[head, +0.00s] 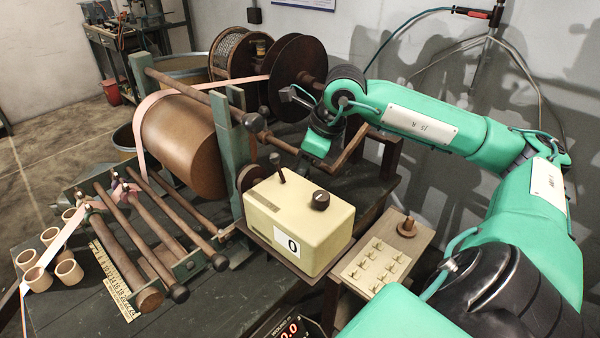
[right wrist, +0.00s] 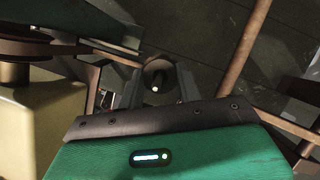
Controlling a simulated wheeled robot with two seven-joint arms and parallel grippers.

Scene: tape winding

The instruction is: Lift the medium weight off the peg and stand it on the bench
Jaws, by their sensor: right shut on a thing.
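My right gripper (head: 314,150) reaches down behind the cream box, its fingertips largely hidden in the head view. In the right wrist view, its two dark fingers (right wrist: 157,92) close on a round brown thing with a bright small tip, which I take to be the medium weight (right wrist: 155,70). I cannot tell whether it is still on the peg or clear of it. A small brown weight with a knob (head: 407,228) stands on the wooden shelf at the right. My left gripper is not in view.
The cream box (head: 300,222) with a knob and lever stands close in front of the gripper. Left are a large brown drum (head: 185,145), wooden rollers (head: 130,250) and cardboard cores (head: 68,272). A switch panel (head: 376,265) sits at the right. Dark bench (head: 200,310) shows bare in front.

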